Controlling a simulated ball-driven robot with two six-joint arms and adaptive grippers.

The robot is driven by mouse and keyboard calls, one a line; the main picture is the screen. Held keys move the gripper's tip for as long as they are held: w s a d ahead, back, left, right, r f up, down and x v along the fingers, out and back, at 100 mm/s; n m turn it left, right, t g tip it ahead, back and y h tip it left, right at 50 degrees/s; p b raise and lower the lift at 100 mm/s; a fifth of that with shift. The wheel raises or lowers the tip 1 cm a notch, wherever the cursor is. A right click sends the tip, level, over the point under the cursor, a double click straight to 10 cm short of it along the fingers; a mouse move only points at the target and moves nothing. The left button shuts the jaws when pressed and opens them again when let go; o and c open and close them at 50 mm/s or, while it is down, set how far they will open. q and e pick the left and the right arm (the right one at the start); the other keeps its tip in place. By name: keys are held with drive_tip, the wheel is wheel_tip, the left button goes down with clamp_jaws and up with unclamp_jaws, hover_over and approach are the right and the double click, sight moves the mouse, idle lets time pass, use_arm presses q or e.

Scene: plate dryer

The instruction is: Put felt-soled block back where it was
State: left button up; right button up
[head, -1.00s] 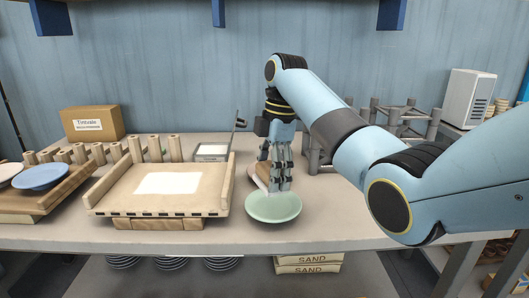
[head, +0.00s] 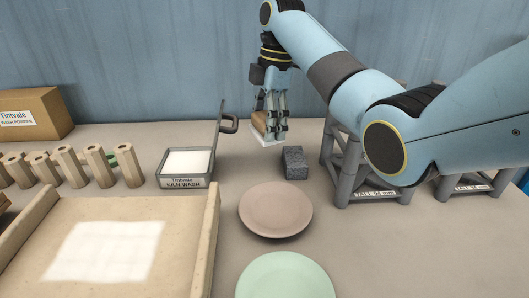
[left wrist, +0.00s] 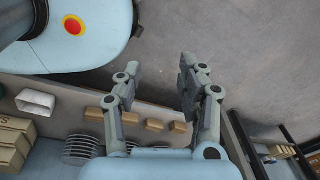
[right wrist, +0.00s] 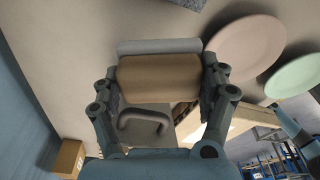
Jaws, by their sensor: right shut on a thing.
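My right gripper (head: 270,134) is shut on the felt-soled block (head: 258,122), a brown wooden block with a pale sole (head: 267,142) facing down. The gripper points down at the back of the table, near the blue wall. The block is upright, its sole at or just above the tabletop; I cannot tell if it touches. In the right wrist view the block (right wrist: 160,78) lies between both fingers, its grey-white sole (right wrist: 160,46) beyond. My left gripper (left wrist: 158,88) is open and empty, shown only in the left wrist view.
A speckled dark block (head: 294,163) stands in front of the gripper. A pink plate (head: 276,209) and a green plate (head: 286,278) lie nearer. A kiln wash tray (head: 186,182) with a handled lever is left; grey stands (head: 345,180) are right. A wooden frame (head: 207,245) fills the front left.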

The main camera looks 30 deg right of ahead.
hover_over(264, 170)
drive_tip(key=f, duration=0.5)
drive_tip(key=shift+d+f, duration=0.1)
drive_tip(key=shift+d, duration=0.2)
drive_tip(key=shift+f+b, duration=0.3)
drive_tip(key=shift+f, duration=2)
use_arm(q)
drive_tip(key=shift+s+a+f, duration=0.15)
drive_tip(key=shift+s+f, duration=0.4)
drive_tip(key=shift+s, duration=0.05)
drive_tip(key=shift+s+f, duration=0.1)
use_arm(e)
drive_tip(key=shift+f, duration=0.15)
drive_tip(key=o, duration=1.6)
drive_tip(key=shift+c, duration=0.2)
use_arm(q)
drive_tip(key=shift+s, duration=0.15)
